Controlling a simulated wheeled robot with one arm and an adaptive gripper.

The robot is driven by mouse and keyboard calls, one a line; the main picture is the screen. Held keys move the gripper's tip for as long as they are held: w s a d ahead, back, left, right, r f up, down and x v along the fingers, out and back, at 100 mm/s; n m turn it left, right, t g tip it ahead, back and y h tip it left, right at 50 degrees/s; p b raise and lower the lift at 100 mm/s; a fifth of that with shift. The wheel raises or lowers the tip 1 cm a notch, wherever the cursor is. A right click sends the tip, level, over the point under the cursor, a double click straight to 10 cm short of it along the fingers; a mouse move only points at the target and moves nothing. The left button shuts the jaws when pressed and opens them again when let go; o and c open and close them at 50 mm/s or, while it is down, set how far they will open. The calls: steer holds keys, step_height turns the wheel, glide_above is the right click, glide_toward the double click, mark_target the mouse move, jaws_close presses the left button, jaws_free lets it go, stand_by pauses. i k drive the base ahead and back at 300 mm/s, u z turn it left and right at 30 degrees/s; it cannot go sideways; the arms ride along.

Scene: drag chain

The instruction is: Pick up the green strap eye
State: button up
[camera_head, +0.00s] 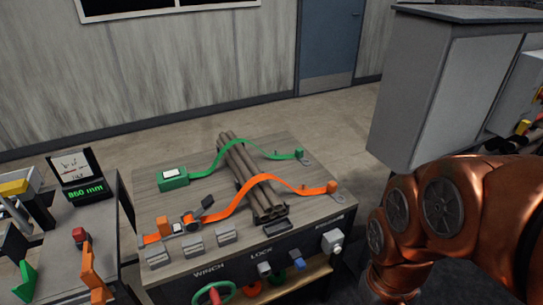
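The green strap eye (307,162) is a small grey ring at the right end of the green strap (205,168), beside a green end block (299,153). It lies near the right edge of the wooden workbench top (297,180). The green strap runs from a green box (173,179) at the left, over a bundle of pipes (243,165), to this end. My copper-coloured arm fills the lower right, apart from the strap eye. My gripper is not in view.
An orange strap (233,197) crosses the pipes nearer to me, ending at an orange block (333,187). A tall grey cabinet (440,70) stands to the right. A side table (88,225) with a gauge stands left. Open floor lies behind the bench.

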mark_target(300, 152)
steer(key=z, duration=0.15)
steer(key=k, duration=0.4)
steer(key=z, duration=0.55)
steer(key=i, duration=1.1)
steer(key=u, duration=1.45)
steer(key=i, duration=0.6)
steer(key=u, duration=0.65)
